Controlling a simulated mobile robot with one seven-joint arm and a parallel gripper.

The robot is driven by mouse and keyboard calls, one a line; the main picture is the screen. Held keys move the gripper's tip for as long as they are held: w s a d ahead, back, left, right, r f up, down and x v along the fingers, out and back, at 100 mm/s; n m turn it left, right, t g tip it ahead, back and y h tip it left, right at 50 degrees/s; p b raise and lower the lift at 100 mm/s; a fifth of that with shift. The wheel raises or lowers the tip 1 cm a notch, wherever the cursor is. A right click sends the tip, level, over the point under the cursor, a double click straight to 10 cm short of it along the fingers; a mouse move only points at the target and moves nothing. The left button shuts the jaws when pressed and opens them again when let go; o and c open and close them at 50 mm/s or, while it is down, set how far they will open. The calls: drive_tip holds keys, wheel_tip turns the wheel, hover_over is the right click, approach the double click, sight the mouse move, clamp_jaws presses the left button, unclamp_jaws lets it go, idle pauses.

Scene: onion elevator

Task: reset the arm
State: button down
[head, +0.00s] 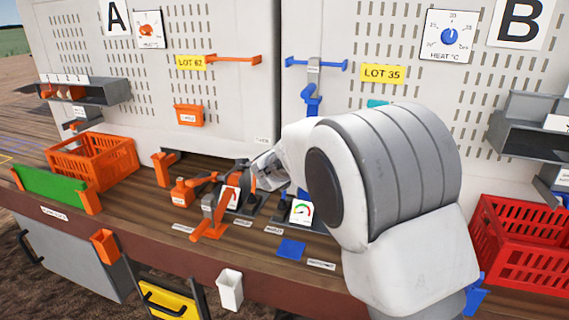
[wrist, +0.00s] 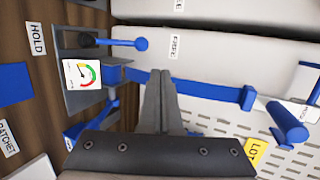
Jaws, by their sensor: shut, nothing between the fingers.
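My arm reaches from the lower right over the bench in the head view, and its big white links hide the bench's middle right. My gripper (head: 264,172) is low over the back of the bench, close to the orange and blue fixtures. In the wrist view my gripper (wrist: 160,74) has its fingers together with nothing between them. They point towards a blue bar (wrist: 195,86) on the panel side. I cannot tell whether they touch it. A gauge on a grey stand (wrist: 82,74) is to their left.
The bench (head: 140,218) holds an orange crate (head: 95,160), an orange lever fixture (head: 212,215), a gauge card (head: 302,211) and a blue square (head: 291,248). A red crate (head: 520,240) is at the right. Blue (head: 313,95) and orange (head: 235,59) fittings project from the panels.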

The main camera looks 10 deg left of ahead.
drive_tip(key=shift+s+r, duration=0.15)
drive_tip(key=shift+s, duration=0.1)
drive_tip(key=s+d+r+n+g+y, duration=0.3)
drive_tip(key=s+d+r+n, duration=0.7)
drive_tip(key=s+d, duration=0.4)
drive_tip(key=s+d+f+n+g+h, duration=0.2)
drive_tip(key=s+d+f+n, duration=0.1)
drive_tip(key=s+d, duration=0.6)
drive_tip(key=s+d+f+n+g+h, duration=0.2)
drive_tip(key=s+d+f+n, duration=0.2)
drive_tip(key=s+d, duration=0.5)
drive_tip(key=s+f, duration=0.1)
drive_tip(key=s, duration=0.6)
drive_tip(key=shift+s+g+h, duration=0.3)
drive_tip(key=shift+s+h, duration=0.05)
drive_tip(key=shift+h, duration=0.05)
